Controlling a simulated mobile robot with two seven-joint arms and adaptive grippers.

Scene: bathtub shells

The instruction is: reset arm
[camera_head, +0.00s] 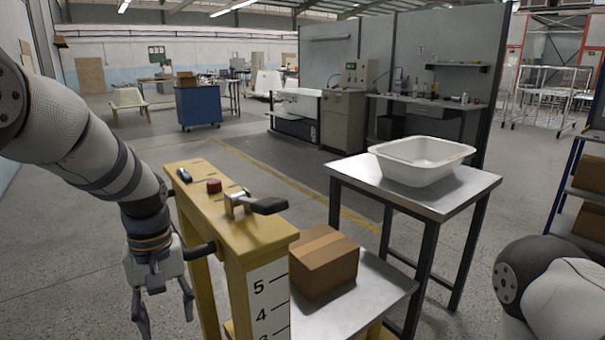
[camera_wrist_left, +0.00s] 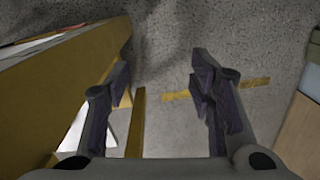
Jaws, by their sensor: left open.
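My left gripper (camera_head: 165,312) hangs pointing down on the left in the head view, beside the yellow stand. It is open and empty. In the left wrist view its two fingers (camera_wrist_left: 165,95) are spread apart with bare speckled floor and a piece of yellow floor line between them. My right arm shows only as a rounded white link at the lower right of the head view; its gripper is out of the picture.
A yellow stand (camera_head: 232,233) with a lever and number scale is close beside my left gripper. A cardboard box (camera_head: 324,262) sits on a low metal platform (camera_head: 365,300). A white tub (camera_head: 421,163) stands on a metal table (camera_head: 468,187). A shelf rack (camera_head: 575,170) is at right.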

